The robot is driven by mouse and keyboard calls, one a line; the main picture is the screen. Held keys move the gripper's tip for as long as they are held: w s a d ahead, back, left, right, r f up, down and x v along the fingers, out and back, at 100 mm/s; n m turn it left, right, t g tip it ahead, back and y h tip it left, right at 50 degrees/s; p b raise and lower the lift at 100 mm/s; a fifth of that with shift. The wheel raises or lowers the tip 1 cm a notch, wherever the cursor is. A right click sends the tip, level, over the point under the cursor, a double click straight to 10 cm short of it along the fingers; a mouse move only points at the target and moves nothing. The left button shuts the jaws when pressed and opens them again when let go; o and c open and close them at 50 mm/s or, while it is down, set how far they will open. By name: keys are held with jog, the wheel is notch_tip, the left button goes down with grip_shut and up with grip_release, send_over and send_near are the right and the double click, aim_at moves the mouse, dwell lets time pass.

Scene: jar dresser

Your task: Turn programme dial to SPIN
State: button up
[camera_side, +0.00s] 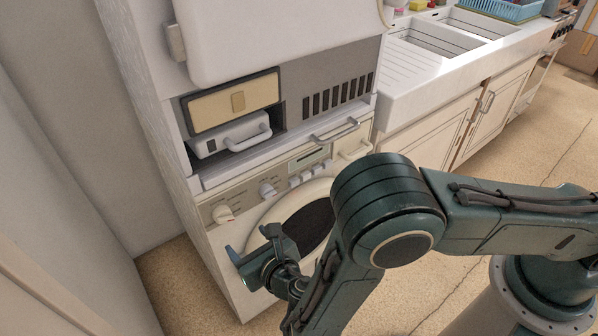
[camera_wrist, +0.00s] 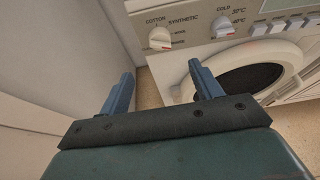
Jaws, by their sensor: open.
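The programme dial (camera_side: 222,213) is a pale round knob with a red mark, at the left end of the washing machine's cream control panel. In the wrist view the dial (camera_wrist: 160,38) stands beyond my fingertips, with COTTON and SYNTHETIC printed around it. The other labels are too small to read surely, and I cannot tell which one the dial points to. My gripper (camera_side: 254,244) is open and empty, in front of the machine and below the panel. Its two blue fingers (camera_wrist: 160,72) point toward the panel, apart from the dial.
A second knob (camera_wrist: 223,27) marked COLD and push buttons (camera_side: 307,173) lie to the right. The round door (camera_side: 262,212) is below them. A drawer handle (camera_side: 335,131) juts out above the panel. A wall (camera_side: 60,170) stands close on the left.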

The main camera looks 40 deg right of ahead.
aim_at(226, 219)
jog(key=shift+w, duration=0.1)
jog(key=shift+x, duration=6.8)
jog(key=shift+f, duration=0.1)
jog(key=shift+c, duration=0.2)
jog(key=c, duration=0.9)
